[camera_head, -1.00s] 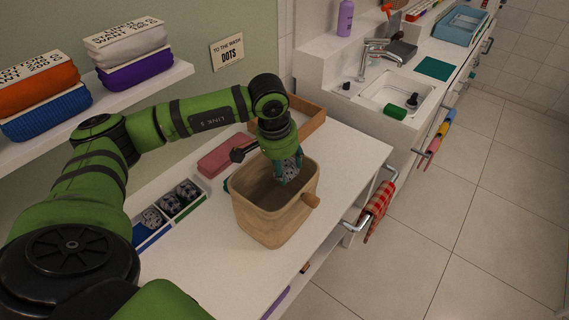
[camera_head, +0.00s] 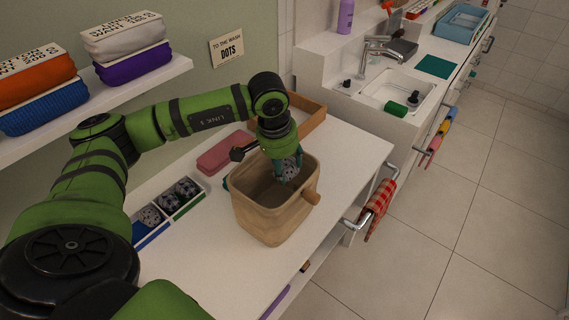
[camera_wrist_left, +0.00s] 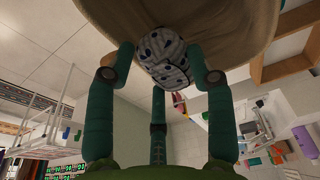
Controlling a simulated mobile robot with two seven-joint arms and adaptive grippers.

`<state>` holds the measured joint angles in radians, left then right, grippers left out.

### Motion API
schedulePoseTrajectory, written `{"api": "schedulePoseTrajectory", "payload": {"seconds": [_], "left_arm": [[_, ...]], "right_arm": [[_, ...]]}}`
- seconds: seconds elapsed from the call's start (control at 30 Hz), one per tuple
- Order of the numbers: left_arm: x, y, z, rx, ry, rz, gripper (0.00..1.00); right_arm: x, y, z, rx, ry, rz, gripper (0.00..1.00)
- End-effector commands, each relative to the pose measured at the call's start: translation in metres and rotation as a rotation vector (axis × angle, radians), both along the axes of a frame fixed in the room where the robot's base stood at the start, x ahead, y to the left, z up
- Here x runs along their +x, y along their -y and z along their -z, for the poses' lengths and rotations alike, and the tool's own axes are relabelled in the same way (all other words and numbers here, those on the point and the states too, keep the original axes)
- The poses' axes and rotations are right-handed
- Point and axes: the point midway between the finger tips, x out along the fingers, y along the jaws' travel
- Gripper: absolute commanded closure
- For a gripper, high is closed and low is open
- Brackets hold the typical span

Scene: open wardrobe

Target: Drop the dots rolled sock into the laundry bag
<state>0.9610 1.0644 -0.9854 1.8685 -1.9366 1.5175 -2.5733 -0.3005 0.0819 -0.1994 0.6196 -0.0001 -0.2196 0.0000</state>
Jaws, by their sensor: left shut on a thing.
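The dots rolled sock (camera_head: 288,172), pale with dark dots, is at the opening of the tan laundry bag (camera_head: 270,216) on the white counter. My left gripper (camera_head: 287,165) comes down from above and is shut on the sock. In the left wrist view the sock (camera_wrist_left: 166,60) sits between the green fingers, with the bag's wall (camera_wrist_left: 220,18) close behind it. How deep the sock is below the rim is hard to tell. My right gripper is not in view.
A divided tray (camera_head: 172,218) with several dark-patterned rolled socks lies left of the bag. A pink case (camera_head: 222,152) and a wooden tray (camera_head: 308,114) are behind it. A wall sign (camera_head: 228,48) reads "TO THE WASH DOTS". Counter in front of the bag is clear.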

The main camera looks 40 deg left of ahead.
Motion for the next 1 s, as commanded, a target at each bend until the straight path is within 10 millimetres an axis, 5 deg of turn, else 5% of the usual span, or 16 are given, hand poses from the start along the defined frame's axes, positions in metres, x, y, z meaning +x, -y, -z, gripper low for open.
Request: {"api": "schedulePoseTrajectory", "payload": {"seconds": [0.33,0.37,0.4,0.43,1.0], "left_arm": [[0.0002,-0.0001,0.0007,0.0,0.001,0.0,0.64],[0.0002,-0.0001,0.0007,0.0,0.001,0.0,0.38],[0.0002,-0.0001,0.0007,0.0,0.001,0.0,0.22],[0.0002,-0.0001,0.0007,0.0,0.001,0.0,0.19],[0.0,-0.0001,0.001,0.0,0.0,0.0,0.15]], "right_arm": [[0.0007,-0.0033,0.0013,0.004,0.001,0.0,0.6],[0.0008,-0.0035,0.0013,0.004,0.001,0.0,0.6],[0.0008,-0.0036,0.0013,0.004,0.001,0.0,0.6],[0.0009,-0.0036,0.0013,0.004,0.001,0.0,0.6],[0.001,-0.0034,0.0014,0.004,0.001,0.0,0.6]]}}
